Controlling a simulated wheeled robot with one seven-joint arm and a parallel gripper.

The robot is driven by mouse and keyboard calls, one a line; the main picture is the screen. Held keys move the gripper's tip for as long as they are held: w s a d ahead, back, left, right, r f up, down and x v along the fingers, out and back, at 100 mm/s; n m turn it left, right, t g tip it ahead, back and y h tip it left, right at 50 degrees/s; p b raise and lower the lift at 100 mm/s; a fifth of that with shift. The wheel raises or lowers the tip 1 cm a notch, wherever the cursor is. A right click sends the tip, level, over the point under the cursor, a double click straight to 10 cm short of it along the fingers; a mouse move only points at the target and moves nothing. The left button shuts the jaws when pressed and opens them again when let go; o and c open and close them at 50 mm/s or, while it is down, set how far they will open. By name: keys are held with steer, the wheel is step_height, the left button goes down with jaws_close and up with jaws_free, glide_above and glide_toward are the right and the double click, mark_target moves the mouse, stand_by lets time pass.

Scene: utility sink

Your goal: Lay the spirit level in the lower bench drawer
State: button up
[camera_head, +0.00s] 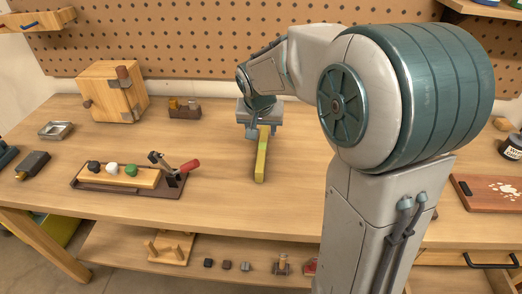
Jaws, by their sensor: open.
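The spirit level (261,160) appears to be the yellow-green bar lying on the workbench top, near the middle of the view. Its long side runs from front to back. My gripper (256,133) is over the far end of the bar, pointing down. Its jaws are open; I cannot tell whether they straddle or touch the bar. A bench drawer front with a black handle (492,262) shows at the lower right. It looks shut, and whether it is the lower drawer I cannot tell.
A wooden tray with colored knobs (118,178) and a red-handled clamp (188,166) lie left of the bar. A wooden box (113,92) stands at the back left. A reddish-brown board (490,194) lies at the right. My arm hides much of the right bench. Bench top around the bar is clear.

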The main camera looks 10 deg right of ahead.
mark_target(262, 146)
steer(key=x, duration=1.1)
steer(key=shift+s+f, duration=0.15)
steer(key=shift+s, duration=0.05)
jaws_close()
